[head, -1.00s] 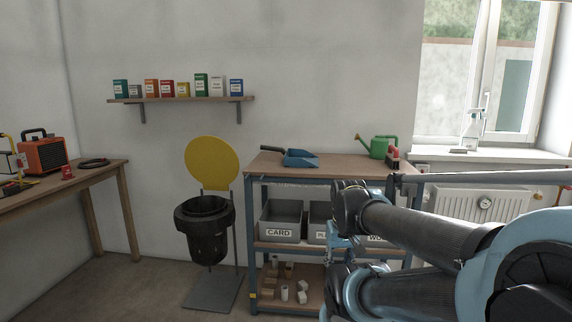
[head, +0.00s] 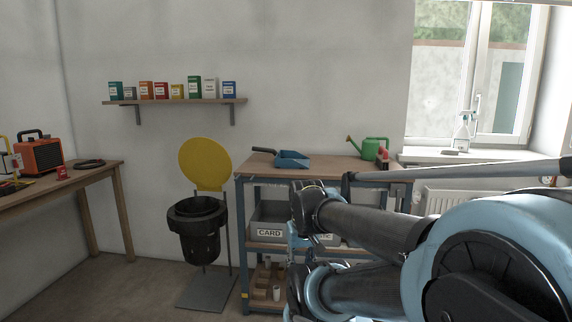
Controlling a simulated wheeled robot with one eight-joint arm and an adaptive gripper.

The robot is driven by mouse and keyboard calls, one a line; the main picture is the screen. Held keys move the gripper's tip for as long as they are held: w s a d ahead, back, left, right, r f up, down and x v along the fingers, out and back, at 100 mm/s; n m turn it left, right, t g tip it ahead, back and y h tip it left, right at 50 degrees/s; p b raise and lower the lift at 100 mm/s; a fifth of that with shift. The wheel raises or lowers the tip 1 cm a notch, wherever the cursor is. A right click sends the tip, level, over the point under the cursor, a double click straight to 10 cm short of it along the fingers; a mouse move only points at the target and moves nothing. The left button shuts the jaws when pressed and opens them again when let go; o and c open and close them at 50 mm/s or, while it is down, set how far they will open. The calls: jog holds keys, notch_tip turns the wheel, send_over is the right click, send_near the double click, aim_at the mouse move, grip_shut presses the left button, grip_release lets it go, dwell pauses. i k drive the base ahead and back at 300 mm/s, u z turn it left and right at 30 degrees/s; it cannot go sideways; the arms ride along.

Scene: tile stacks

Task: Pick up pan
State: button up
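The pan is a blue dustpan (head: 292,160) with a dark handle pointing left. It lies on the wooden top of the blue-framed shelf bench (head: 335,173), left of its middle. My arm comes in from the right and its links stand in front of the bench, lower in the picture than the pan. Nothing is touching the pan. I cannot make out my gripper's fingers; the end of the arm is hidden among its own links.
A green watering can (head: 372,149) stands at the bench's right end. Grey bins (head: 270,234) sit on the shelf below. A black bin with a raised yellow lid (head: 205,163) stands left of the bench. A wooden table (head: 105,176) stands far left. A grey bar crosses at right.

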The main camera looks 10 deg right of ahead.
aim_at(279, 155)
jog(key=i, duration=1)
